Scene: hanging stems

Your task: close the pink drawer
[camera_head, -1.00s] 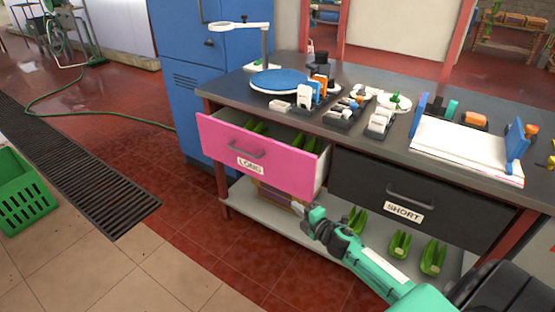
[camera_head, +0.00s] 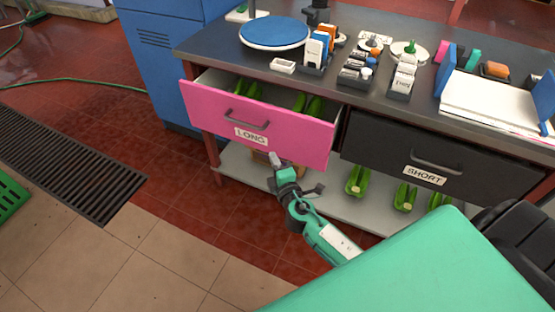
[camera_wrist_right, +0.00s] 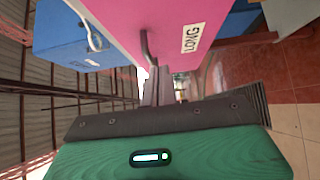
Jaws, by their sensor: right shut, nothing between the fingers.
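The pink drawer (camera_head: 300,138), labelled LONG, is pulled out from under the left part of the table, with green pieces visible inside. Its dark handle (camera_head: 246,120) is on the front face. In the right wrist view the pink front (camera_wrist_right: 165,15) and handle (camera_wrist_right: 148,48) are at the top, tilted. My right gripper (camera_head: 275,159) is shut and empty at the lower edge of the drawer front, below the LONG label. In the wrist view its fingers (camera_wrist_right: 159,88) point toward the drawer. I cannot tell whether they touch it. My left gripper is not in view.
A closed dark drawer (camera_head: 385,150) labelled SHORT is to the right. The lower shelf (camera_head: 335,205) holds green trays (camera_head: 358,182). A blue cabinet (camera_head: 160,60) stands at the left. The tabletop holds a blue disc (camera_head: 274,32) and small items.

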